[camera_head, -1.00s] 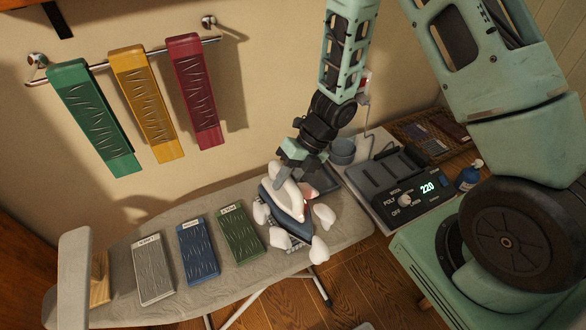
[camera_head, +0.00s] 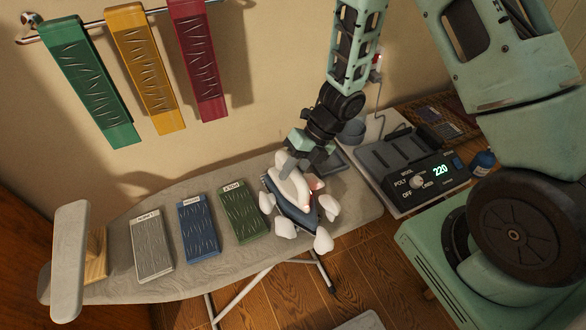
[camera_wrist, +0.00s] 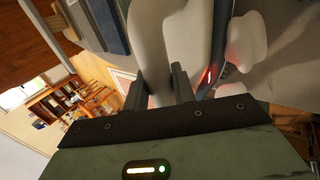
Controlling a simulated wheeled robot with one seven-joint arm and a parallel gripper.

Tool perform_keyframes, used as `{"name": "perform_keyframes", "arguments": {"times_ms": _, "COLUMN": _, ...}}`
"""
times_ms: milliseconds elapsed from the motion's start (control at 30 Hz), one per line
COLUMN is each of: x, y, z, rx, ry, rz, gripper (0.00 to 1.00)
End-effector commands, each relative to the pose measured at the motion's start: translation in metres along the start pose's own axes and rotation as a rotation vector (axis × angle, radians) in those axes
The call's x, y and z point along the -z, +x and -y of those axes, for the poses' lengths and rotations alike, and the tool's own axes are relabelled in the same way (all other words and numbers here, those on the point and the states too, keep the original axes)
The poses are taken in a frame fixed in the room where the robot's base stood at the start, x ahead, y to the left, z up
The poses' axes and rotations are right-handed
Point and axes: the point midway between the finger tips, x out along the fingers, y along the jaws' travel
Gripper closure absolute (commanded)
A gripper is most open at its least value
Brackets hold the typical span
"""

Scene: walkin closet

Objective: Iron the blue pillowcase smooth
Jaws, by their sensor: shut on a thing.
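The blue pillowcase (camera_head: 199,229) lies folded on the ironing board between a grey cloth and a green cloth, with wrinkle marks across it. My gripper (camera_head: 292,163) is shut on the white handle of the iron (camera_head: 301,214), right of the green cloth at the board's right part. White steam puffs surround the iron, and a red light shows on its side. In the wrist view, my gripper (camera_wrist: 160,88) has its fingers on either side of the handle (camera_wrist: 150,45). The iron's soleplate is hidden, so I cannot tell whether it touches the board.
The grey cloth (camera_head: 152,246) and green cloth (camera_head: 240,211) lie on the ironing board (camera_head: 110,285). A control station (camera_head: 430,180) reads 220 at the right. Green, yellow and red cloths hang on a wall rail (camera_head: 155,10). An upright pale panel (camera_head: 70,262) stands at the board's left end.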

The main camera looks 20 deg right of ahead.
Motion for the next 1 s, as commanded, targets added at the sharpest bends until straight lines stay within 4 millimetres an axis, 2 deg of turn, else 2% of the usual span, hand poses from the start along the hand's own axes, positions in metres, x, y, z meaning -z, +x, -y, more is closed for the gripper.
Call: {"name": "perform_keyframes", "arguments": {"times_ms": 1000, "x": -0.0005, "y": 0.0052, "z": 0.0029, "rx": -0.002, "ry": -0.001, "rz": 0.001, "gripper": 1.00}}
